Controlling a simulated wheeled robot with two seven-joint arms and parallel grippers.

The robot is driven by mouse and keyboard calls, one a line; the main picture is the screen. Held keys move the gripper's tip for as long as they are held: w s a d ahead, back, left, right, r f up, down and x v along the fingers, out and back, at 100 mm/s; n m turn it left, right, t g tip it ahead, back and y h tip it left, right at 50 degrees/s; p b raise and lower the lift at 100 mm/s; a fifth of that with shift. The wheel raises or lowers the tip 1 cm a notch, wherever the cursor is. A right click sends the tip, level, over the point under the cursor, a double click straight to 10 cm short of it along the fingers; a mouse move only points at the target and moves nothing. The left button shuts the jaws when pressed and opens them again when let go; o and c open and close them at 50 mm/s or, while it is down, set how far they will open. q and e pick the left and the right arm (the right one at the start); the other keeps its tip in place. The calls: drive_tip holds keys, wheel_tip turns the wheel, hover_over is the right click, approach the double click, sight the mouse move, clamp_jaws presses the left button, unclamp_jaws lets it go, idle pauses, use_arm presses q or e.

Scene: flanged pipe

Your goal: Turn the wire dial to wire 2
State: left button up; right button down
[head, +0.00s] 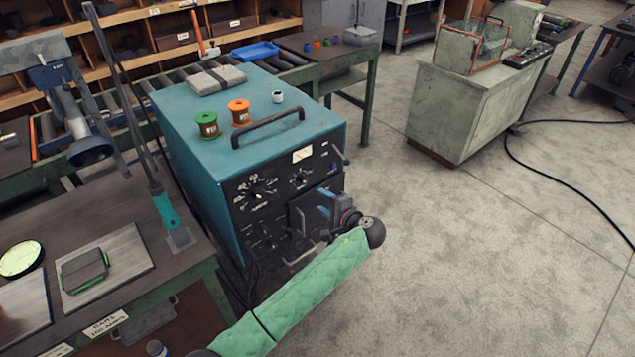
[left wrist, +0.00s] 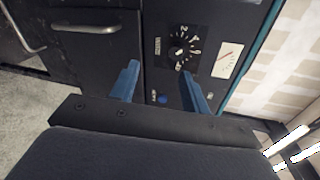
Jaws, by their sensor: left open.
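The teal welding machine (head: 200,140) has a black front panel with a large dial (head: 258,192) at left and a smaller dial (head: 300,180) below a white meter (head: 302,155). In the left wrist view a black dial with white numbers (left wrist: 181,51) sits beside the meter (left wrist: 227,59); a "2" shows near its top edge. Its exact setting is too small to tell. My left gripper (head: 322,204) is in front of the panel; in the left wrist view its blue fingers (left wrist: 160,72) are spread and empty, with the dial beyond the right fingertip. My right gripper is not in view.
A black door with a metal handle (left wrist: 90,25) is left of the dial in the left wrist view. A green spool (head: 207,125), an orange spool (head: 239,113) and a black handle (head: 268,128) are on the machine's top.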

sight(305, 182)
use_arm(q)
drive_tip(key=w+a+m+p, duration=0.1)
drive_tip(key=w, duration=0.1)
drive_tip(key=w+a+m+t+y+p, duration=0.1)
drive_tip(key=w+m, duration=0.1)
drive_tip(key=w+a+m+t+y+p, duration=0.1)
drive_tip(key=w+p, duration=0.1)
drive_tip(key=w, duration=0.1)
drive_tip(key=shift+a+r+m, duration=0.3)
drive_tip(key=shift+a+m, duration=0.1)
drive_tip(key=shift+w+a+f, duration=0.1)
drive_tip(key=shift+w+a, duration=0.15)
drive_tip(key=shift+w, duration=0.05)
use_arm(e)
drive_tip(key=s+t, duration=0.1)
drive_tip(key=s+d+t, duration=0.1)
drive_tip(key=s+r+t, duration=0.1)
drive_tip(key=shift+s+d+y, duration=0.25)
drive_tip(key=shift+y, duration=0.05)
use_arm(q)
drive_tip(key=c, duration=1)
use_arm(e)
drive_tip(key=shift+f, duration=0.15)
